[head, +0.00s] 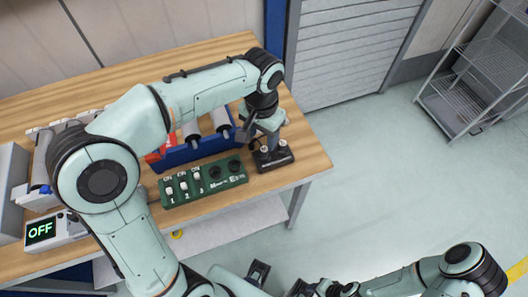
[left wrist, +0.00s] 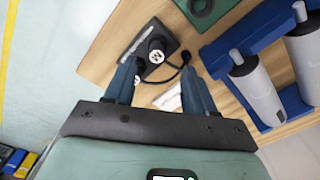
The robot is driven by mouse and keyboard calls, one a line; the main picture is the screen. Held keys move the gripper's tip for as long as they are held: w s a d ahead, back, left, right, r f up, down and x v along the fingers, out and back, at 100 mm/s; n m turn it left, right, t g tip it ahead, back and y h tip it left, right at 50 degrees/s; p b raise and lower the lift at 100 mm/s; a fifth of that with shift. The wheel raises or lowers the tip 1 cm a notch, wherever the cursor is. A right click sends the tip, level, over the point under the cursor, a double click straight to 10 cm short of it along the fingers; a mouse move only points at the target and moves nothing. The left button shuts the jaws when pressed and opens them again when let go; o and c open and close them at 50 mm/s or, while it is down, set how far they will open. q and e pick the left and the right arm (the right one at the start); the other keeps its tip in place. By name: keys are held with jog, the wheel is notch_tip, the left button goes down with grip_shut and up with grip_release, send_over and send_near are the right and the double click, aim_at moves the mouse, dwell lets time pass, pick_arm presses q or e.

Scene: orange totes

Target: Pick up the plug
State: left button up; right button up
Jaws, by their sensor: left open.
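The black plug (left wrist: 155,48), with a white round label and a thin black cable, is on a dark base (left wrist: 146,38) on the wooden table. In the head view that dark base (head: 274,159) is near the table's right end, partly hidden by my left gripper (head: 262,131). My left gripper (left wrist: 160,66) is open and empty. Its two blue-grey fingers point at the plug, which shows between and just past their tips. I cannot tell the height gap. My right gripper (head: 322,289) is at the bottom edge of the head view, away from the table, partly cut off.
A green panel (head: 220,184) with several switches and dark sockets lies left of the base. A blue bin (head: 180,156) with grey rollers stands behind it. A box with an OFF display (head: 42,231) is at the left. Open floor (head: 400,190) lies right of the table.

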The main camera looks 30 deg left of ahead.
aim_at(264, 149)
pick_arm(q)
jog(key=shift+w+d+f+b, duration=0.1)
jog(key=shift+f+b, duration=0.05)
jog(key=shift+f, duration=1.4)
jog(key=shift+w+d+f+b, duration=0.1)
jog(key=shift+f+b, duration=0.05)
jog(key=shift+f, duration=1.35)
grip_shut()
